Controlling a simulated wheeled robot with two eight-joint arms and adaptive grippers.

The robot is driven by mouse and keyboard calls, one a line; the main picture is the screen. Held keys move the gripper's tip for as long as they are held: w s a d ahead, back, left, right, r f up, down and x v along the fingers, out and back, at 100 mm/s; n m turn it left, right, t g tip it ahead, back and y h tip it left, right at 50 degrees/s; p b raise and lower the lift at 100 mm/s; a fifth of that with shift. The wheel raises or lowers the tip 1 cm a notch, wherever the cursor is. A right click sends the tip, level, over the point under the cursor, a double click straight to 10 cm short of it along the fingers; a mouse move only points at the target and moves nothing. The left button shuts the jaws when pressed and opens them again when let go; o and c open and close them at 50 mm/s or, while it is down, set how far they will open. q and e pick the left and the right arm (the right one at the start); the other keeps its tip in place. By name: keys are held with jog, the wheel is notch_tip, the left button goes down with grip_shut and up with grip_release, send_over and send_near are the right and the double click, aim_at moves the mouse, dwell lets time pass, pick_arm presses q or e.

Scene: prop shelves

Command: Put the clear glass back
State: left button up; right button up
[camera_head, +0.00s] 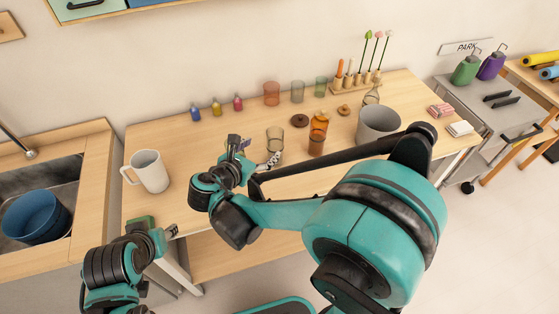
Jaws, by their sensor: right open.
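A clear glass (275,136) stands upright on the wooden table, near its middle. My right gripper (256,153) is open at the near left side of the glass. One finger overlaps the lower part of the glass in the picture; I cannot tell whether it touches. A row of tinted glasses stands farther back: a reddish one (271,94), a greyish one (298,91) and a green one (321,87). My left gripper (168,233) is low at the table's front left edge, and its opening is unclear.
An amber bottle (318,135) and a dark round lid (299,121) are close right of the glass. A grey pot (378,122) stands farther right, a white mug (149,171) left. Small coloured bottles (216,107) stand at the back. Table between mug and glass is clear.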

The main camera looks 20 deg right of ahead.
jog(key=s+d+m+g+y, duration=0.35)
jog(key=s+d+m, duration=0.5)
jog(key=m, duration=0.35)
jog(key=s+a+m+t+y, duration=0.1)
jog(key=s+m+y, duration=0.4)
jog(key=m, duration=0.9)
jog(key=s+f, duration=0.1)
jog(key=s, duration=0.2)
jog(key=shift+s+a, duration=0.2)
jog(key=shift+s, duration=0.2)
